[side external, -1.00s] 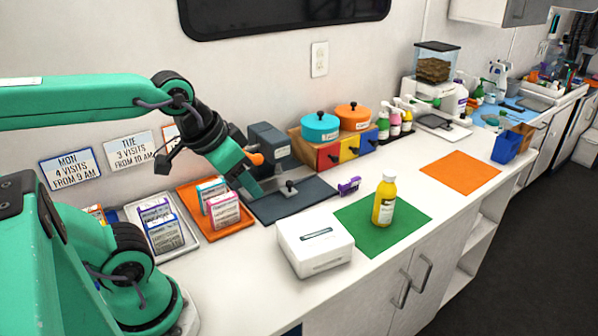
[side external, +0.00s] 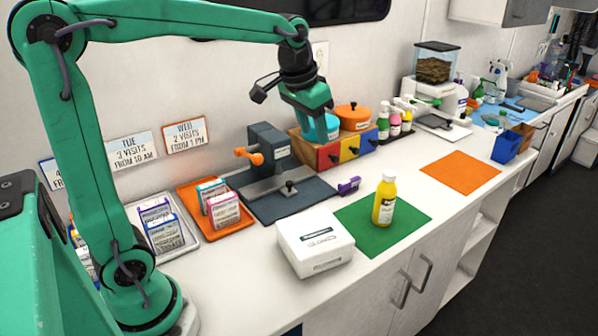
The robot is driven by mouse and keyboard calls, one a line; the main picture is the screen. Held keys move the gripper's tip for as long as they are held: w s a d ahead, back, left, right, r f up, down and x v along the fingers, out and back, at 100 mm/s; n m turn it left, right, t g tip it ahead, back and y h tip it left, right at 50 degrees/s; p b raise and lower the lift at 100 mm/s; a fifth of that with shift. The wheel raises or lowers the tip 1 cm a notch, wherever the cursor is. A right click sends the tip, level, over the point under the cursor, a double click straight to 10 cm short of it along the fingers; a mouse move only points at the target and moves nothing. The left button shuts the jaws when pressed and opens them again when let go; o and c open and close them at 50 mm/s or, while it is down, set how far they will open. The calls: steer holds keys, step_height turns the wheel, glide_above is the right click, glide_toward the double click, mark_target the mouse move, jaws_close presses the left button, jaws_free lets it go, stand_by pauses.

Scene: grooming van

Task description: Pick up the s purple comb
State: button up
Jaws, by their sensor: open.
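The small purple comb (side external: 349,187) lies on the white counter, between the right edge of the dark grey press base and the green mat. My gripper (side external: 322,136) is up in the air, pointing down, above and a little left of the comb in the picture. It overlaps the teal pot and the drawer box in this view. Its jaws are open and nothing shows between them. The comb is apart from my gripper and fully in view.
A dark grey press (side external: 273,165) with an orange knob stands left of the comb. A white box (side external: 314,243) sits in front, and a yellow bottle (side external: 384,201) stands on the green mat (side external: 352,217). The drawer box (side external: 330,156) is behind. The orange mat (side external: 460,171) is empty.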

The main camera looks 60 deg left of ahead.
steer(key=w+a+f+g, duration=0.1)
steer(key=w+a+f, duration=0.15)
steer(key=w, duration=0.45)
steer(key=g, duration=0.2)
glide_above(348, 181)
step_height(348, 181, down, 18)
steer(key=shift+r, duration=0.1)
steer(key=shift+a+f, duration=0.1)
steer(key=shift+f, duration=0.2)
steer(key=shift+f, duration=0.15)
steer(key=shift+f, duration=1.2)
steer(key=shift+f, duration=0.1)
steer(key=shift+f, duration=2.45)
steer(key=shift+c, duration=0.4)
